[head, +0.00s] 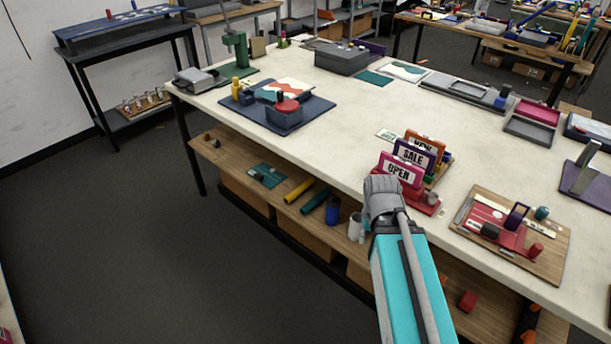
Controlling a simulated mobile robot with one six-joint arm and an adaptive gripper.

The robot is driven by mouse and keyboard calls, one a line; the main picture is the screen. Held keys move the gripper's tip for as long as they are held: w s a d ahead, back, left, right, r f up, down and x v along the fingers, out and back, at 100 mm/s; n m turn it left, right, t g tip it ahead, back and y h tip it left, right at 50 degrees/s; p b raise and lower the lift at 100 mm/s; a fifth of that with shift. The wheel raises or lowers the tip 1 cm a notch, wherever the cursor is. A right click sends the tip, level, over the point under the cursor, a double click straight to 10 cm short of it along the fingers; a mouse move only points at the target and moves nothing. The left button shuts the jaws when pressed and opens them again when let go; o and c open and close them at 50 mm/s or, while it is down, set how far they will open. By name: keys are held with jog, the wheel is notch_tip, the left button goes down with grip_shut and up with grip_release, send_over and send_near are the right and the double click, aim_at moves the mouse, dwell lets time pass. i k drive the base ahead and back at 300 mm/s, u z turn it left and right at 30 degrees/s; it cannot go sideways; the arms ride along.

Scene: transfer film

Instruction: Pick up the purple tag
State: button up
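A purple tag reading "SALE" (413,154) stands upright on the white worktable (340,125). It sits between an orange tag (426,142) behind it and a pink tag reading "OPEN" (400,169) in front. The pink tag covers its lower part. My gripper (381,188) is at the near table edge, just left of and below the pink tag in the picture. The grey end of my arm shows, but its fingers cannot be made out. I see no tag held.
A wooden board (513,232) with red and purple items lies to the right. A dark blue mat (285,112) with a red-topped box lies at left. The table centre is clear. A lower wooden shelf (290,200) holds tubes and cups.

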aim_at(514, 219)
jog(key=z, duration=2.3)
jog(key=k, duration=0.3)
jog(key=u, duration=0.25)
